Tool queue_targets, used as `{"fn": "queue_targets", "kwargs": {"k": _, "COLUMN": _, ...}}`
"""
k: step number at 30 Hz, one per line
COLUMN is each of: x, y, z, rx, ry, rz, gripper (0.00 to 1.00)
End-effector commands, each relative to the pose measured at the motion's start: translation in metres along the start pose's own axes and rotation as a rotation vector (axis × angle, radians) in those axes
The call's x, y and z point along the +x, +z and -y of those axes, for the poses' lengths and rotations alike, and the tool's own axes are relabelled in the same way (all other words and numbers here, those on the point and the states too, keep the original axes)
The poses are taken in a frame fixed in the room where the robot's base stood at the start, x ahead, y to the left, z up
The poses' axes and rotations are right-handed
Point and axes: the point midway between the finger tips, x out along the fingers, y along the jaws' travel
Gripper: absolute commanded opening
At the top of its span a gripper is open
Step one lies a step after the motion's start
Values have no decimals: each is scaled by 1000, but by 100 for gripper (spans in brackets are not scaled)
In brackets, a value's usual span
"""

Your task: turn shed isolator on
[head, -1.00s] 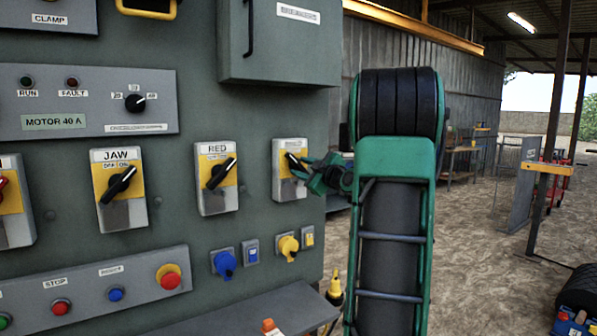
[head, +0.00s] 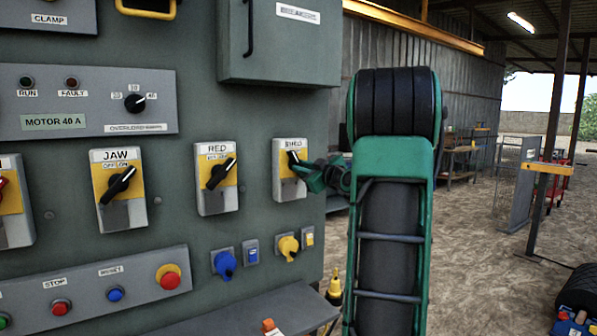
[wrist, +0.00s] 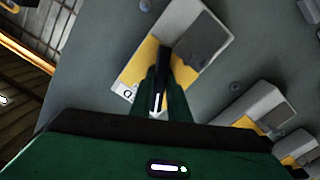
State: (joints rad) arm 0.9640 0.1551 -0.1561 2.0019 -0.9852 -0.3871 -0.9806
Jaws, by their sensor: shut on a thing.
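The shed isolator (head: 291,172) is a grey and yellow switch box at the right edge of the panel, labelled SHED. In the wrist view the isolator's grey and yellow body (wrist: 195,37) lies ahead, and my gripper (wrist: 163,85) is shut on the dark handle.
The RED isolator (head: 216,177) and the JAW isolator (head: 119,190) stand to the left, handles slanted. A blue socket (head: 224,263) and a yellow socket (head: 288,247) sit below. A grey breaker box (head: 280,42) hangs above.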

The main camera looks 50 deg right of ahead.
Motion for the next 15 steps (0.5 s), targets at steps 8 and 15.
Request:
{"fn": "queue_targets", "kwargs": {"k": 8, "x": 1, "y": 2, "z": 5, "rx": 265, "ry": -8, "rz": 4, "gripper": 0}}
{"fn": "queue_targets", "kwargs": {"k": 15, "x": 1, "y": 2, "z": 6, "rx": 494, "ry": -8, "rz": 6, "gripper": 0}}
